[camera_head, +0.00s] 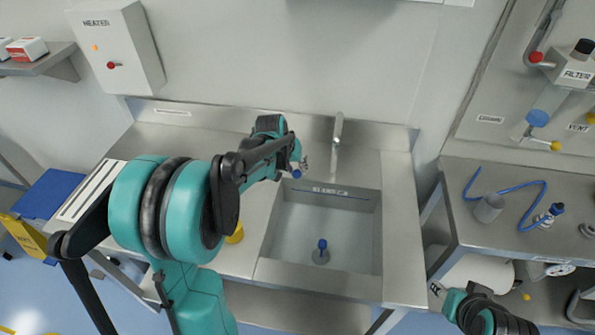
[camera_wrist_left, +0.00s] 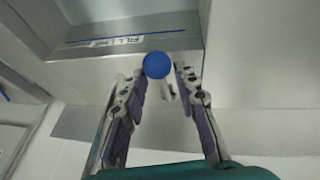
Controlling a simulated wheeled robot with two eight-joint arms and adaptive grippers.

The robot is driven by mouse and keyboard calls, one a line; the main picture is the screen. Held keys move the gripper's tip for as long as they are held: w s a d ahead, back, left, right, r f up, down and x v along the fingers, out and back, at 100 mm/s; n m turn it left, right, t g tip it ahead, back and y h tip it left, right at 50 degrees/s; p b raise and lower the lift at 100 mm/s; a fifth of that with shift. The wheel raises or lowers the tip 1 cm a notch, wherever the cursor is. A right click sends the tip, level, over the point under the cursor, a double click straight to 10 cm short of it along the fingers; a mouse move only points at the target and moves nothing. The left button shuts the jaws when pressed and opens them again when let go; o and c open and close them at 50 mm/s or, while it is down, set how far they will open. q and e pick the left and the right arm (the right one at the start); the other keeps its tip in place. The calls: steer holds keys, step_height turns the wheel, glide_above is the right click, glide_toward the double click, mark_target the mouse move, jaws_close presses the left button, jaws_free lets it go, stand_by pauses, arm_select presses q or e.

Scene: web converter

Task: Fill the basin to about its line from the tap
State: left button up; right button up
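The steel basin (camera_head: 268,252) is set in the counter, with a blue fill line and label (camera_head: 330,190) on its back wall. I cannot make out a water surface or a stream. A grey plug with a blue knob (camera_head: 321,251) stands on its floor. The tap (camera_head: 337,135) rises behind the basin. My left gripper (camera_head: 301,167) is by the basin's back left corner, at a blue knob (camera_head: 296,173). In the left wrist view its open fingers (camera_wrist_left: 160,88) flank the blue ball knob (camera_wrist_left: 157,65); contact is unclear. My right gripper (camera_head: 436,289) is low at right.
A yellow object (camera_head: 236,234) sits on the counter left of the basin, partly behind my left arm. A side bench (camera_head: 520,190) at right holds a grey cup (camera_head: 489,208) and a blue hose (camera_head: 507,188). The counter (camera_head: 398,220) right of the basin is clear.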

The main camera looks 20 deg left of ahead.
arm_select(q)
steer(key=shift+w+f, duration=0.2)
steer(key=shift+f, duration=0.25)
jaws_close()
steer(key=shift+a+m+g+h+p, duration=0.25)
steer(key=shift+a+m+h, duration=0.35)
steer(key=shift+a+m, duration=0.7)
steer(key=shift+a+m+g+h+p, duration=0.1)
steer(key=shift+a+m+g+h, duration=0.15)
steer(key=shift+a+m+h, duration=0.95)
steer(key=shift+d+m+y, duration=0.3)
steer(key=shift+m+y, duration=0.1)
steer(key=shift+y, duration=0.2)
jaws_free()
steer(key=shift+r, duration=0.15)
